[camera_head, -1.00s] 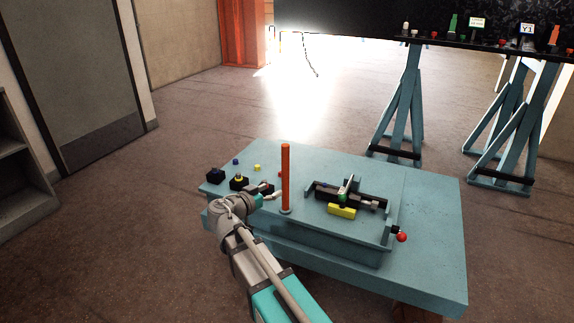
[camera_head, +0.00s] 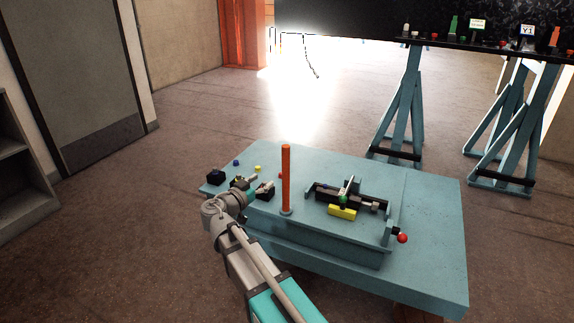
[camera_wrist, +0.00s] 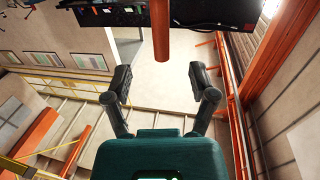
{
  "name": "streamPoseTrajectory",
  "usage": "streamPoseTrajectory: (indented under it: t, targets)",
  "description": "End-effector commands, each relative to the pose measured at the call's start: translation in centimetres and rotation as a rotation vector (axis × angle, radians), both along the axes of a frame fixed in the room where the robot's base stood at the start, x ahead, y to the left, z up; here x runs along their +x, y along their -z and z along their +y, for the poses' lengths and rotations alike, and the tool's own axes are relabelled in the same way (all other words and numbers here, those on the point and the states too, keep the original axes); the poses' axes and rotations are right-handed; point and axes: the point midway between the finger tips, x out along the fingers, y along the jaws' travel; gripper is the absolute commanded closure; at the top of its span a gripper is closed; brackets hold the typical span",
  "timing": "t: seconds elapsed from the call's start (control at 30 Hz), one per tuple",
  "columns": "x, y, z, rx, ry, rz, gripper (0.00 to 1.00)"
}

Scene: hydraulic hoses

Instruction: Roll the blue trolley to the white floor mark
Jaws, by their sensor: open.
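The blue trolley (camera_head: 430,240) stands in the lower middle of the head view, with a flat blue top. An upright orange post (camera_head: 286,178) rises from it. My gripper (camera_head: 264,188) is open and empty, just left of the post and over the trolley's left part. In the wrist view the post (camera_wrist: 161,38) comes in from the top, and its end lies between the lines of my two spread fingers (camera_wrist: 161,82). I see no contact. I cannot make out a white floor mark; strong glare covers the floor behind the trolley.
A black clamp fixture with a yellow block (camera_head: 341,212) sits on the trolley, with a red knob (camera_head: 402,238) at its right. Small blocks (camera_head: 216,175) lie at the left. Blue trestles (camera_head: 400,110) stand behind right. Open floor (camera_head: 200,120) lies behind left.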

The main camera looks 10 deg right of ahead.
Motion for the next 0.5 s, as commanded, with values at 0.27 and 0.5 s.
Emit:
streamPoseTrajectory:
  t: [0.27, 0.5]
  targets:
    - [2.4, 0.0, -2.5, 0.000, 0.004, 0.000, 0.26]
    - [4.7, 0.0, -5.0, 0.000, 0.003, 0.000, 0.26]
